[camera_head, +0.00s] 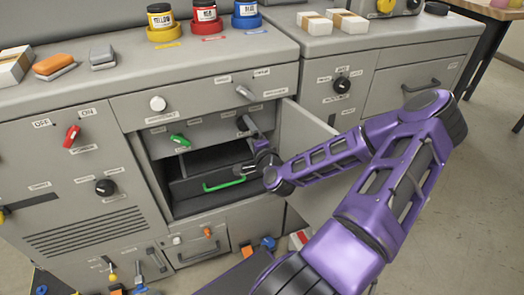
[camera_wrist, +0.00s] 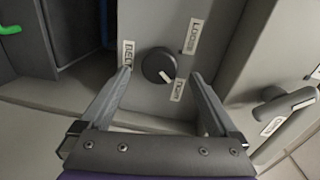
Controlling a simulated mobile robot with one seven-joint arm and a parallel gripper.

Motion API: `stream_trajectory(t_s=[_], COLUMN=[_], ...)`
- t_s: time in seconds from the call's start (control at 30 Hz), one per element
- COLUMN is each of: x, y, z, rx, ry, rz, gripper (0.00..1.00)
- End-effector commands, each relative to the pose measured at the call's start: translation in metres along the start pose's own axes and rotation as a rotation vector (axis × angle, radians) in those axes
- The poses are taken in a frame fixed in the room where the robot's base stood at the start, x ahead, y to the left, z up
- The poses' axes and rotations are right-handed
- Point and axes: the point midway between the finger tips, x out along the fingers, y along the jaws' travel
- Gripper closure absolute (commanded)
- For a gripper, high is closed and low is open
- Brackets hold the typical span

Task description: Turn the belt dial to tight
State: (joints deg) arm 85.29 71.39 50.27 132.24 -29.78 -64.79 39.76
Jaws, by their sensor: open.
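The belt dial (camera_wrist: 158,66) is a round black knob on a grey panel in the wrist view, beside a BELT label (camera_wrist: 128,53). A LOOSE label (camera_wrist: 193,36) is at its upper right, and another label (camera_wrist: 177,88), small and hard to read, is at its lower right. The dial's white mark is at its lower right, toward that lower label. My gripper (camera_wrist: 160,74) is open, its two fingers either side of the dial with gaps showing. In the head view, my gripper (camera_head: 250,168) is at the open compartment, and I cannot make out the dial there.
The open door (camera_head: 306,145) stands right of the compartment, beside my arm. A green handle (camera_head: 225,183) is inside, and a green knob (camera_head: 179,140) is above it. A grey lever (camera_wrist: 288,105) is at the right of the wrist view. Ink jars (camera_head: 204,18) stand on top.

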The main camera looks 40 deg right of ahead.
Motion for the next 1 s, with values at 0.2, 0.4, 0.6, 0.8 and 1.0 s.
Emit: stream_trajectory(t_s=[0.2, 0.4, 0.6, 0.8, 1.0], x=[-0.057, -0.103, -0.126, -0.137, -0.139], y=[-0.001, -0.007, -0.005, -0.002, 0.0], z=[-0.001, -0.001, -0.001, 0.0, 0.0], rx=[0.001, 0.004, 0.002, 0.002, 0.0], ry=[0.002, 0.002, 0.002, 0.001, 0.0], rz=[0.003, 0.004, 0.002, 0.001, 0.0], gripper=[0.04, 0.04, 0.04, 0.04, 0.04])
